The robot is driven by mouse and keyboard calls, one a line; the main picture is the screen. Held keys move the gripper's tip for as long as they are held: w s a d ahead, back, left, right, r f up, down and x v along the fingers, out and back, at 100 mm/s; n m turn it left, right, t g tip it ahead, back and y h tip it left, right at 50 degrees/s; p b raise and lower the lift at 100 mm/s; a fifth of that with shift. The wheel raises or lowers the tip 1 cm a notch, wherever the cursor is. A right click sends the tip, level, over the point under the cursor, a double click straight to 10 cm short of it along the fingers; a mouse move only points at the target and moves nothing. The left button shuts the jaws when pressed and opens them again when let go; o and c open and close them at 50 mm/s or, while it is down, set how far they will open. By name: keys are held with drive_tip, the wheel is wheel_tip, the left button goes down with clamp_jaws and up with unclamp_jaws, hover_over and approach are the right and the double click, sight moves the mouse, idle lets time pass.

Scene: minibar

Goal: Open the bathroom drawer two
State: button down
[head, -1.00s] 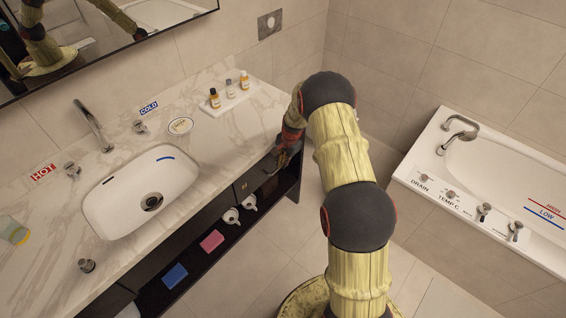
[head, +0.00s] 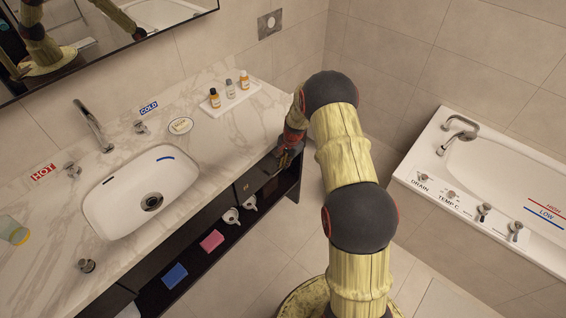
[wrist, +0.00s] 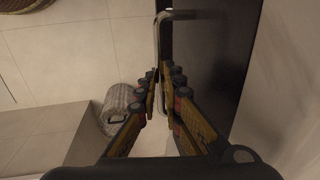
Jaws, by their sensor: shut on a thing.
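The dark drawer front (head: 248,186) under the right part of the counter carries a small mark; I take it for drawer two but cannot read it well. In the wrist view the dark drawer front (wrist: 212,50) fills the upper right, with a metal bar handle (wrist: 161,32) along its left edge. My gripper (wrist: 163,84) has its two yellow and black fingers on either side of the handle, shut on it. In the head view my gripper (head: 284,160) is at the drawer, partly hidden by my arm. Any gap at the drawer is too small to tell.
The marble counter (head: 215,140) with the sink (head: 140,190) lies above and left. An open shelf below holds a pink item (head: 212,240) and a blue item (head: 174,276). The bathtub (head: 480,190) is at the right. Floor (head: 255,275) in front of the shelf is clear.

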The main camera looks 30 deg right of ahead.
drive_tip(key=s+d+b, duration=0.1)
drive_tip(key=s+d, duration=0.2)
drive_tip(key=s, duration=0.7)
drive_tip(key=s+d+b, duration=0.1)
drive_tip(key=s+d, duration=0.3)
drive_tip(key=s, duration=0.6)
drive_tip(key=s+d+b, duration=0.1)
drive_tip(key=s+d, duration=0.3)
drive_tip(key=s, duration=0.6)
drive_tip(key=shift+s+b, duration=0.3)
drive_tip(key=c, duration=1.9)
unclamp_jaws()
drive_tip(key=r, duration=0.4)
drive_tip(key=s+r, duration=0.1)
drive_tip(key=r, duration=0.2)
drive_tip(key=s+d+r, duration=0.1)
drive_tip(key=r, duration=0.3)
drive_tip(key=shift+s+r, duration=0.1)
drive_tip(key=shift+r, duration=0.25)
